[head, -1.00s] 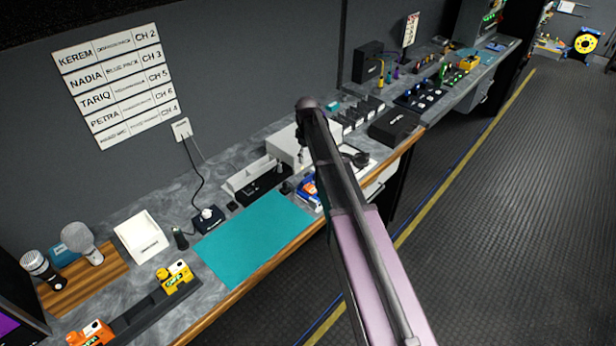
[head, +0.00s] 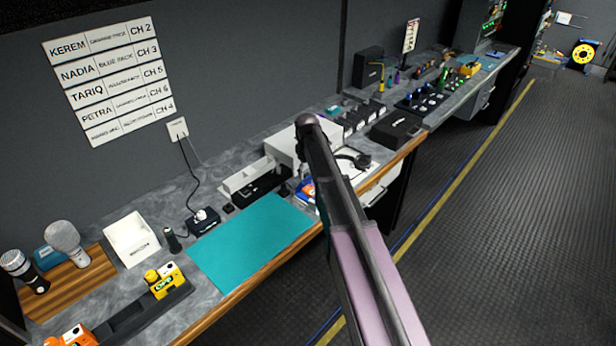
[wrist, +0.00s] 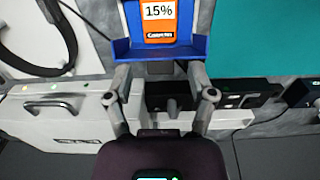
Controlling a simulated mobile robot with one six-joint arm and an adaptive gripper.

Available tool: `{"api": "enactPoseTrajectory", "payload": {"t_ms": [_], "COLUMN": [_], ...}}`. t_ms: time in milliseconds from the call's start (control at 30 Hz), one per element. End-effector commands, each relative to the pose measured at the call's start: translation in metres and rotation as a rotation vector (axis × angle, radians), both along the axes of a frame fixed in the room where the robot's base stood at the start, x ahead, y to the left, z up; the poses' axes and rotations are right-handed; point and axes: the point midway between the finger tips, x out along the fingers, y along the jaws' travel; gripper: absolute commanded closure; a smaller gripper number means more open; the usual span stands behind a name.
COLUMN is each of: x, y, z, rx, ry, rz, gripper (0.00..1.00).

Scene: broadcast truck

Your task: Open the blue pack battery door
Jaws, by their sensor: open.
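The blue pack (wrist: 205,48) is at the top of the wrist view, cut off by the picture's edge. An orange panel with a white "15%" field (wrist: 159,22) shows within its blue frame. In the head view, the blue pack (head: 306,192) lies on the counter beside the teal mat, mostly hidden behind my arm. My gripper (wrist: 160,68) is open, its fingers spread at the pack's near blue edge. I cannot tell whether they touch it. Nothing is held between them. I cannot make out the battery door's state.
The teal mat (head: 250,242) is clear. A white box (head: 287,148) and a black headset (head: 352,157) stand near the pack. Yellow and orange packs stand in a black holder (head: 130,318).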

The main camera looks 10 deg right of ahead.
Motion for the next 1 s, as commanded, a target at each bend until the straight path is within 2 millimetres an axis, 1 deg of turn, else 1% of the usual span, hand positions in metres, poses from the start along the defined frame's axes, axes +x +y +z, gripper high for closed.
{"api": "enactPoseTrajectory", "payload": {"t_ms": [33, 100, 500, 567, 600, 667, 700, 733, 767, 1000], "x": [0.0000, 0.0000, 0.0000, 0.0000, 0.0000, 0.0000, 0.0000, 0.0000, -0.0001, 0.0018], "y": [0.0001, 0.0001, 0.0001, 0.0001, 0.0001, 0.0001, 0.0001, 0.0001, 0.0001, 0.0009], "z": [-0.0037, -0.0049, -0.0052, -0.0052, -0.0052, -0.0052, -0.0052, -0.0052, -0.0053, -0.0052], "rx": [0.000, 0.000, 0.000, 0.000, 0.000, 0.000, 0.000, 0.000, 0.000, -0.007], "ry": [0.000, 0.000, 0.000, 0.000, 0.000, 0.000, 0.000, 0.000, 0.000, 0.012], "rz": [0.000, 0.000, 0.000, 0.000, 0.000, 0.000, 0.000, 0.000, 0.000, 0.001], "gripper": [0.29, 0.29, 0.29, 0.46, 0.58, 0.76, 0.88, 0.97, 1.00, 1.00]}}
